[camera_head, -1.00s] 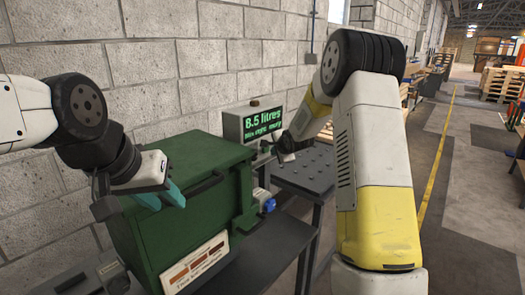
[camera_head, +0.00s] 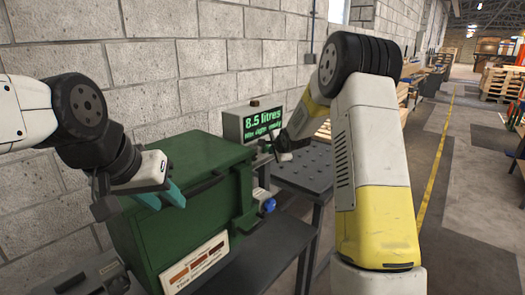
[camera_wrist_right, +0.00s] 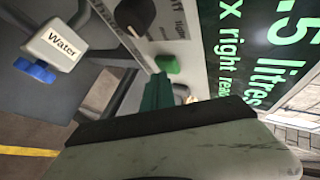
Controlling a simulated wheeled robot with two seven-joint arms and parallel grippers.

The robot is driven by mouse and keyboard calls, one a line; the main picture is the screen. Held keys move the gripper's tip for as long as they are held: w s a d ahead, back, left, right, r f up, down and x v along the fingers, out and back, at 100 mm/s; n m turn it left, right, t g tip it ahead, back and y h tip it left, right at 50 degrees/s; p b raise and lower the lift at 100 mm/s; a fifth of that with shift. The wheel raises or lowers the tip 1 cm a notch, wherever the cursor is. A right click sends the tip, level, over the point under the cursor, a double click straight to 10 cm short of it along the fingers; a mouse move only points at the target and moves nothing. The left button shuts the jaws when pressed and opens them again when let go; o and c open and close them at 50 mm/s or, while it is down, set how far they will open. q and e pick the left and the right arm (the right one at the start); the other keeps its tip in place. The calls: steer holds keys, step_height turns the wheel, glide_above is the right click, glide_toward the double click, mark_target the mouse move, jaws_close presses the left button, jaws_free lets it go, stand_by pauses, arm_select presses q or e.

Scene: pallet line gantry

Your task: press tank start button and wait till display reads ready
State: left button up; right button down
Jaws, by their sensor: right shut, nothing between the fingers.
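The display box (camera_head: 252,122) stands by the wall behind the green tank and shows "8.5 litres" in green. Its second line is blurred there; in the right wrist view the display (camera_wrist_right: 260,60) shows part of it, "x right read", cut off at the frame edge. A green button (camera_wrist_right: 167,63) sits on the panel under the display, beside a dark knob. My right gripper (camera_head: 281,153) is shut and empty in front of the panel. Its teal fingertip (camera_wrist_right: 158,88) is close to the green button; I cannot tell if they touch.
The green tank (camera_head: 180,160) fills the middle, with a colour-chart label on its front. A dark perforated table (camera_head: 305,172) stands to its right. A valve labelled "Water" (camera_wrist_right: 57,46) with a blue handle is near the panel.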

steer(key=shift+w+a, duration=0.3)
steer(key=shift+a, duration=0.05)
stand_by(0.4)
steer(key=shift+s+d, duration=0.65)
steer(key=shift+d, duration=0.1)
steer(key=shift+s+d, duration=1.65)
steer(key=shift+s, duration=0.15)
